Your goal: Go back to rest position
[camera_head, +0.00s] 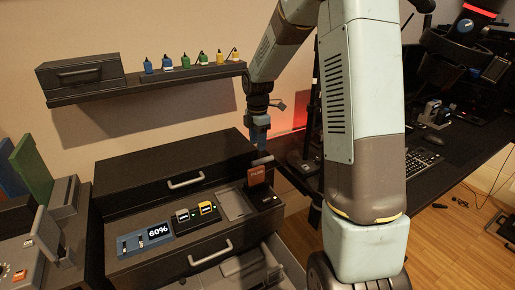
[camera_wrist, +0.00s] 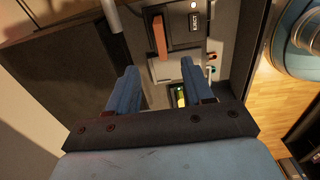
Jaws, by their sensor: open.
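My gripper (camera_head: 259,145) hangs from my arm above the back right of the black drawer unit (camera_head: 135,180). In the wrist view its two blue fingers stand apart with nothing held between them (camera_wrist: 160,85). The exact gap between gripper and block is hard to judge in the head view.
A wall shelf (camera_head: 150,85) holds a dark box (camera_head: 80,73) and several small coloured items. A blue panel (camera_head: 145,240) reading 60% lies on the drawer unit. A desk with a keyboard (camera_head: 423,162) stands at right. Open floor (camera_head: 450,240) shows at lower right.

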